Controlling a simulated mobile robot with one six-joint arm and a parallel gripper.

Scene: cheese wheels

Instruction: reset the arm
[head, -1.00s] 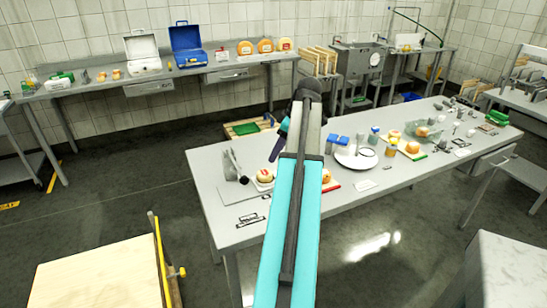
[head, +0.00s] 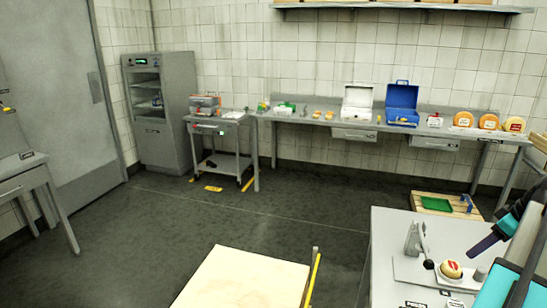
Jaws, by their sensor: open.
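My arm shows at the right edge in the head view, with teal and dark links. Its dark outer end, my gripper (head: 477,250), points down and left above the near metal table (head: 386,248). It is open, with no object seen in it, but its fingers are hard to make out separately. The rest of the arm is cut off by the picture's edge.
A wooden-topped surface (head: 240,280) with a yellow rail stands at bottom centre. A long wall bench (head: 330,122) holds a white case, a blue case (head: 402,105) and cheese wheels (head: 488,121). A low crate (head: 447,206) lies behind the table. Floor at left is clear.

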